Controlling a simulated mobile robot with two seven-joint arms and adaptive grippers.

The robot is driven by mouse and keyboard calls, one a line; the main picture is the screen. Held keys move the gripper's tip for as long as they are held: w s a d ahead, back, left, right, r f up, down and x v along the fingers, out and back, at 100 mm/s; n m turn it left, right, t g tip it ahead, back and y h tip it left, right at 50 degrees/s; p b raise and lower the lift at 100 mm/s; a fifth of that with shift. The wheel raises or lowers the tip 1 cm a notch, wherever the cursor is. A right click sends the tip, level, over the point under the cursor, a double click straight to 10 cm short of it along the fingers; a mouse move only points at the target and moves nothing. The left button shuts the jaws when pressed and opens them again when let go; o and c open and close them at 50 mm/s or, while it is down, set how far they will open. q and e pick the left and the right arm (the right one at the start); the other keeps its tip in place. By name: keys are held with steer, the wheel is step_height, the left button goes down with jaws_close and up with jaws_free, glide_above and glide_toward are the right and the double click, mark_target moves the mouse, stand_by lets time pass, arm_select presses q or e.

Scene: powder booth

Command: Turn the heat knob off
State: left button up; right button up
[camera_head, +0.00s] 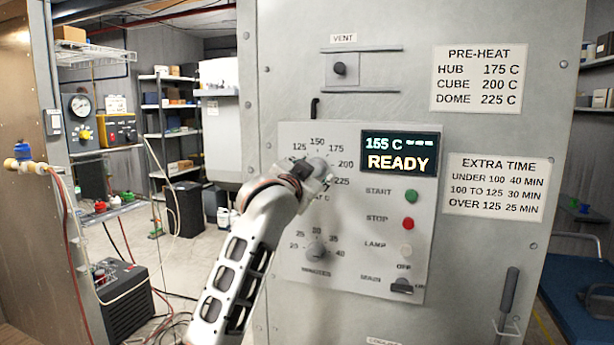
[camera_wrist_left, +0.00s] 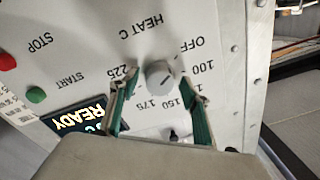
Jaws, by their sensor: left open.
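The heat knob (camera_wrist_left: 160,75) is a round grey knob on the oven's control panel (camera_head: 290,225). In the left wrist view it sits inside a printed ring reading OFF, 100, 150, 175 and 225, under the label HEAT C. I cannot clearly tell which mark its pointer faces. My left gripper (camera_wrist_left: 160,79) is open, with one green-lined finger on each side of the knob; contact is not clear. In the head view my left gripper (camera_head: 316,177) is at the heat dial and partly covers the knob and its OFF mark. My right gripper is out of view.
The display (camera_head: 400,154) reads 155 C and READY. Beside the dial are a green start button (camera_head: 411,196), a red stop button (camera_head: 408,223) and a lamp button (camera_head: 406,251).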

arm_select(q)
steer(key=v, duration=1.1)
steer(key=shift+s, duration=0.35)
steer(key=shift+a+f, duration=0.1)
steer(key=shift+a, duration=0.1)
steer(key=s+a+f+n+g+y, duration=0.15)
steer(key=a+f, duration=0.25)
steer(key=f, duration=1.2)
steer(key=a+f+n+g, duration=0.1)
steer(key=a+f+n, duration=0.15)
steer(key=f, duration=1.25)
steer(key=s+a+f+g+y, duration=0.1)
steer(key=s+a+f, duration=0.3)
steer(key=f, duration=0.6)
steer(key=s+a+f+g, duration=0.1)
steer(key=s+a+f, duration=0.1)
steer(key=s+f, duration=0.65)
steer(key=s+a+f+n+g, duration=0.1)
steer(key=s+a+f, duration=0.2)
steer(key=s+f, duration=0.5)
steer(key=s+a+f+g, duration=0.1)
steer(key=s+a+f, duration=0.2)
steer(key=s+f, duration=0.6)
steer(key=s, duration=0.4)
steer(key=shift+n, duration=0.4)
